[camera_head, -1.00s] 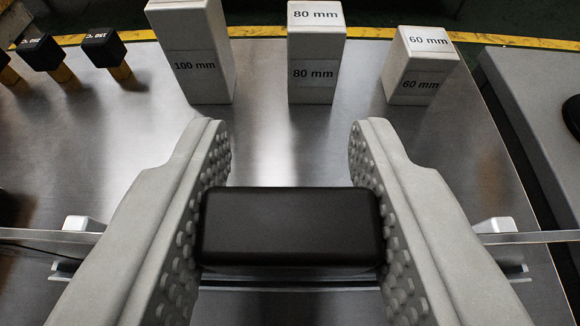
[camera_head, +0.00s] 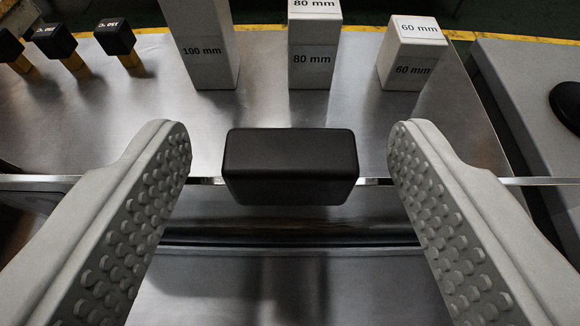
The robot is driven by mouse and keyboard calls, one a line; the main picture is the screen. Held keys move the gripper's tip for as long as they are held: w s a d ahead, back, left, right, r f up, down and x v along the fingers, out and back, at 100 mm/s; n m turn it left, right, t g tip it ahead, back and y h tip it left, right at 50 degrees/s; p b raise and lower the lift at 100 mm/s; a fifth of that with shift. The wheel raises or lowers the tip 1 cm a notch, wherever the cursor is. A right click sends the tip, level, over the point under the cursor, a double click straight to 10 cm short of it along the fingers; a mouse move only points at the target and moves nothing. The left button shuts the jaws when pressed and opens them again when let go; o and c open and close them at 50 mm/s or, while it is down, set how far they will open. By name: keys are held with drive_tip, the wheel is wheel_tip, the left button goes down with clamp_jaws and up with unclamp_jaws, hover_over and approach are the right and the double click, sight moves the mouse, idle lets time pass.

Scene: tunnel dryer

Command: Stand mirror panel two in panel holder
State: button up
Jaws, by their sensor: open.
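A black block-shaped grip (camera_head: 290,168) sits at the middle of a thin, bright, straight edge that runs left to right across the view. I take this edge to be the top of the mirror panel (camera_head: 530,181), seen almost edge-on. My gripper (camera_head: 288,135) is wide open, with one studded finger on each side of the black grip. Clear gaps show on both sides, and neither finger touches it. The panel holder cannot be made out clearly, and how the panel's lower edge is seated is hidden.
White blocks labelled 100 mm (camera_head: 203,50), 80 mm (camera_head: 313,57) and 60 mm (camera_head: 411,70) stand behind on the metal table (camera_head: 265,100). Several small black-topped pieces (camera_head: 115,37) stand at the back left. A grey surface (camera_head: 525,90) with a dark object (camera_head: 567,105) lies at right.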

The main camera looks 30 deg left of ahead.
drive_tip(key=v, duration=1.4)
drive_tip(key=shift+s+d+r, duration=0.2)
drive_tip(key=shift+s+d, duration=0.05)
drive_tip(key=s+a+r+m+t+h, duration=0.3)
drive_tip(key=s+r, duration=0.5)
drive_tip(key=s, duration=0.5)
drive_tip(key=s+a+r+m+t+h, duration=0.3)
drive_tip(key=s+a+r, duration=0.3)
drive_tip(key=s, duration=0.8)
wheel_tip(320, 180, up, 2)
drive_tip(key=shift+s+r+m+h, duration=0.2)
drive_tip(key=shift+m+h, duration=0.2)
drive_tip(key=shift+h, duration=0.3)
